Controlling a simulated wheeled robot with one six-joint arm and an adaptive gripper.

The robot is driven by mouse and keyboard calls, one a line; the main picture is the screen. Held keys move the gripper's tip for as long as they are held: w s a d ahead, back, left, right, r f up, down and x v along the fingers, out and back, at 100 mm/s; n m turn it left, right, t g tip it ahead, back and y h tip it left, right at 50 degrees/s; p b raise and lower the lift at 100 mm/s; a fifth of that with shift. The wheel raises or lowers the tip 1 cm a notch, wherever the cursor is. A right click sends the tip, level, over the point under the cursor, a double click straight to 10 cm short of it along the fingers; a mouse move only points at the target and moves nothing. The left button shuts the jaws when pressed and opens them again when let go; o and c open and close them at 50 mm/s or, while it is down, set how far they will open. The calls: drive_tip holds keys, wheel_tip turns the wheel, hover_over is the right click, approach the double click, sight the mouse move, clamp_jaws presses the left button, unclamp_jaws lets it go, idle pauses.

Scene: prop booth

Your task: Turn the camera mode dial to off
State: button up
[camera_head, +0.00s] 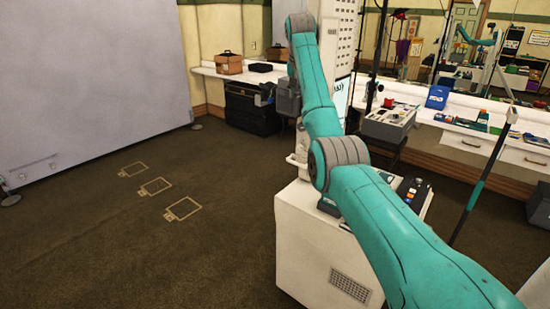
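I cannot make out a camera or its mode dial in this view. My teal and grey arm rises from the lower right, bends at a grey elbow and reaches up and away to the top middle. Its far end comes down behind the forearm. My gripper (264,95) seems to be the small dark shape there, in front of the black trunk (246,110). It is too small and dark to show whether its fingers are open or shut, or whether it touches anything.
A white counter (205,71) along the back wall holds a brown case (229,63) and a flat black case (260,67). A grey control box (388,122) stands at the right, near a cluttered white counter with a blue box (437,97). The carpet (130,240) at left is clear.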

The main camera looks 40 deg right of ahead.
drive_tip(key=w+a+f, duration=0.1)
drive_tip(key=a+f, duration=0.1)
drive_tip(key=f, duration=0.5)
drive_tip(key=w+a+f+n+t, duration=0.1)
drive_tip(key=w+a+f, duration=0.1)
drive_tip(key=f, duration=0.6)
drive_tip(key=w+a+f+n, duration=0.1)
drive_tip(key=a+f, duration=0.2)
drive_tip(key=f, duration=0.5)
drive_tip(key=shift+w+a+t, duration=0.25)
drive_tip(key=shift+w+t, duration=0.15)
